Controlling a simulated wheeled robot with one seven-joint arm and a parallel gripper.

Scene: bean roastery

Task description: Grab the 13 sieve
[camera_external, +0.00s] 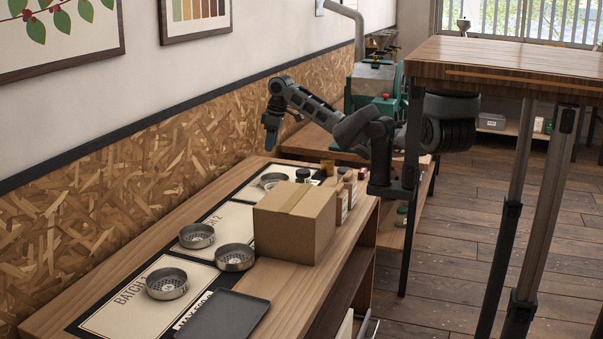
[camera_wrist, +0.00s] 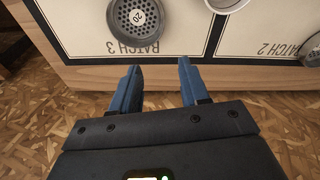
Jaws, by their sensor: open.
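Several round metal sieves with perforated bottoms lie on the counter. In the external view, one sieve (camera_external: 167,285) is on the BATCH 1 panel, one (camera_external: 234,257) is to its right, one (camera_external: 197,236) is behind, and one (camera_external: 272,181) is farther back. Their numbers are too small to read there, so I cannot tell which is 13. In the wrist view, a sieve (camera_wrist: 138,17) by BATCH 3 bears an upside-down number that looks like 20. Another sieve (camera_wrist: 314,51) is cut off at the right edge. My gripper (camera_external: 270,132) is open and empty, its blue fingers (camera_wrist: 158,75) apart, near the wall.
A cardboard box (camera_external: 295,222) stands on the counter's right side, hiding part of the mat. A dark tray (camera_external: 224,316) lies at the front. Small jars (camera_external: 347,187) stand behind the box. A white-rimmed container (camera_wrist: 227,4) is partly visible. The OSB wall (camera_external: 120,175) borders the counter.

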